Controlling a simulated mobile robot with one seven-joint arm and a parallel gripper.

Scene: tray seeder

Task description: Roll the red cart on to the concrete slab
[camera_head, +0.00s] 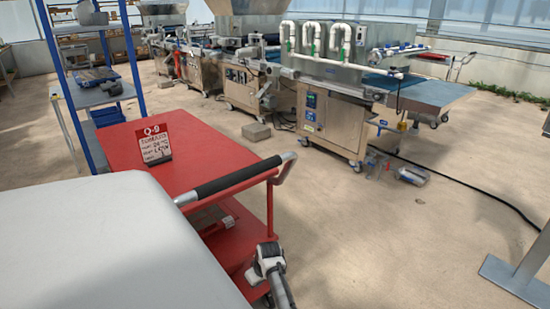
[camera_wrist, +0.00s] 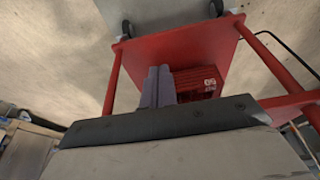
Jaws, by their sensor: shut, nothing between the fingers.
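The red cart (camera_head: 190,152) stands at centre left in the head view, with a flat red top, a lower shelf and a handle (camera_head: 230,178) with a black grip on its near side. Part of my arm shows just below the handle. In the wrist view the cart's red underside or shelf (camera_wrist: 185,48) fills the middle, with red posts and dark wheels around it. My gripper (camera_wrist: 157,72) is shut and empty, its grey fingers together in front of the red shelf. I cannot make out a separate concrete slab edge with certainty.
A sign (camera_head: 155,142) stands on the cart top. A blue-framed shelf rack (camera_head: 98,80) is close behind it at left. Seeder machines (camera_head: 335,120) line the back. A grey block (camera_head: 256,131) and a black cable (camera_head: 470,190) lie on the floor.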

